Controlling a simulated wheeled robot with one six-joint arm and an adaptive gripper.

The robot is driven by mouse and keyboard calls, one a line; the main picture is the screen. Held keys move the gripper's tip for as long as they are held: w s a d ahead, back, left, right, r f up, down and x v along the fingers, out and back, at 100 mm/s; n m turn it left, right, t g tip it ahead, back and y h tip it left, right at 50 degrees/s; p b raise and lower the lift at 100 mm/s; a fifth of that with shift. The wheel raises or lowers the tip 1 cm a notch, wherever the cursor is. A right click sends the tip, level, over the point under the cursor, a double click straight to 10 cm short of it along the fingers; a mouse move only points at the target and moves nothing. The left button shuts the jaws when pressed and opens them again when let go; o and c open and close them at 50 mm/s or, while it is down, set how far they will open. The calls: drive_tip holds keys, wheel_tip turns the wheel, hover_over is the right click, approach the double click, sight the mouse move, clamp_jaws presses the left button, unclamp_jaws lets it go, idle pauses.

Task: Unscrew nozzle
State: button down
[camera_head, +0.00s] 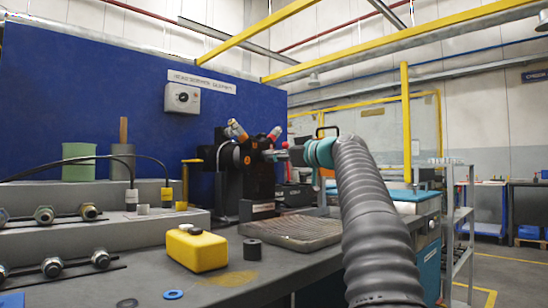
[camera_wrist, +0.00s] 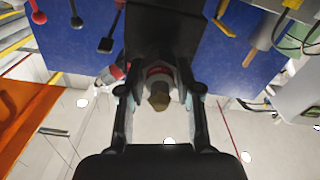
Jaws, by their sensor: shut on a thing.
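The nozzle (camera_wrist: 159,97) has a brass-coloured tip below a red ring, in the middle of the wrist view. My gripper (camera_wrist: 160,82) has one finger on each side of it and is shut on it; the exact contact is partly hidden by the fingers and the dark body above. In the head view, my gripper (camera_head: 287,155) reaches left to the front of a black machine (camera_head: 250,165) with orange parts. The nozzle is too small to make out clearly there.
A yellow container (camera_head: 196,249) and a black cylinder (camera_head: 252,249) stand on the grey bench. A ribbed tray (camera_head: 292,233) lies below my gripper. A blue panel (camera_head: 130,95) stands behind. Several fittings and cables are at left; a metal rack (camera_head: 460,220) is at right.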

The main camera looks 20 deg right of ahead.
drive_tip(key=n, duration=0.3)
drive_tip(key=shift+n, duration=0.3)
drive_tip(key=c, duration=0.7)
unclamp_jaws()
drive_tip(key=v, duration=1.2)
